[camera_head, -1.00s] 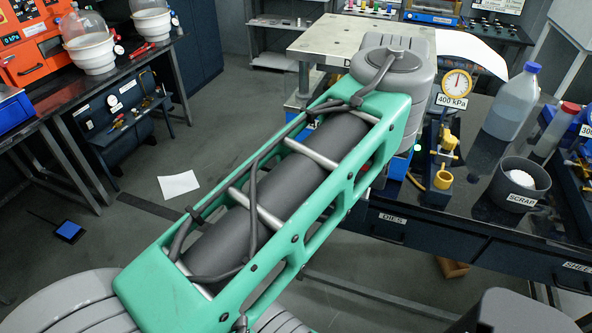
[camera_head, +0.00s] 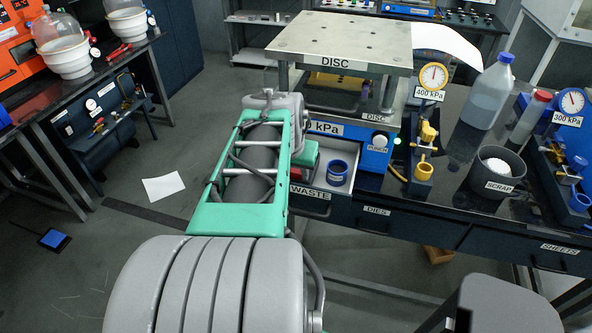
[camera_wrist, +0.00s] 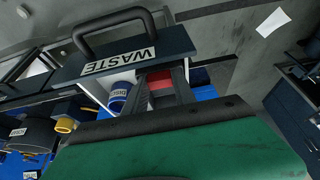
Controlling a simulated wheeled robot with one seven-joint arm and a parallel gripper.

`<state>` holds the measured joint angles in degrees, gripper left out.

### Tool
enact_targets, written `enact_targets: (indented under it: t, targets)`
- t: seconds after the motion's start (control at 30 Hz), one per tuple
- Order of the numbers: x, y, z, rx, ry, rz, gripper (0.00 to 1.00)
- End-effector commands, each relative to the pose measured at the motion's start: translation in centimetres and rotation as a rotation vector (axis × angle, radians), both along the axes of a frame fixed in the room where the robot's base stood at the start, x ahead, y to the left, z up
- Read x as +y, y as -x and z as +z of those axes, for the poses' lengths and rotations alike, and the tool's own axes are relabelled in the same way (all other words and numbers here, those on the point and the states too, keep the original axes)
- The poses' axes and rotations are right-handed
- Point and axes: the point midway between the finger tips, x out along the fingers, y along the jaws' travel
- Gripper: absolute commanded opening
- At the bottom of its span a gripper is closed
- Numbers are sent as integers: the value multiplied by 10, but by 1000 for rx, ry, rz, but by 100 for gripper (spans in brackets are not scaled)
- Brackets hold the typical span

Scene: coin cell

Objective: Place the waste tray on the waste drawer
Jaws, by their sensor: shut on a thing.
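The waste drawer (camera_head: 312,196) is pulled out under the press, its front marked WASTE. In the wrist view its front (camera_wrist: 122,58) and black handle show close by, with the label upside down. My gripper (camera_head: 303,164) is low at the left part of the open drawer. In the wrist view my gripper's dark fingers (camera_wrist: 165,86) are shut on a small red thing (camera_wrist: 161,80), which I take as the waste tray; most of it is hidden. I cannot tell whether it touches the drawer floor. A blue cup (camera_head: 337,172) stands in the drawer right of my gripper.
The press with its DISC top plate (camera_head: 340,45) stands over and behind the drawer. A yellow-and-blue valve fitting (camera_head: 424,160), a gauge (camera_head: 433,76), a bottle (camera_head: 489,92) and a SCRAP bin (camera_head: 497,172) stand to the right.

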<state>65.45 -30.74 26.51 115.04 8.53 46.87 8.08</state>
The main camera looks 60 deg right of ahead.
Motion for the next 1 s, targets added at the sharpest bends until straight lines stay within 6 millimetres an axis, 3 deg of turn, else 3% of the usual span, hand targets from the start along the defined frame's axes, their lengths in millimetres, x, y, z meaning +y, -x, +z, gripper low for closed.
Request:
enact_targets:
  t: [0.23, 0.27, 0.37, 0.67, 0.77, 1.0]
  targets:
    - [0, 0, -8, -2, 3, -1, 0]
    - [0, 0, -8, -1, 2, 0, 33]
    - [0, 0, -8, -1, 2, 0, 41]
    - [1, 0, -4, -2, 4, 1, 41]
    - [5, 1, 9, -4, 6, 1, 41]
    - [28, 4, 64, -5, 7, 2, 41]
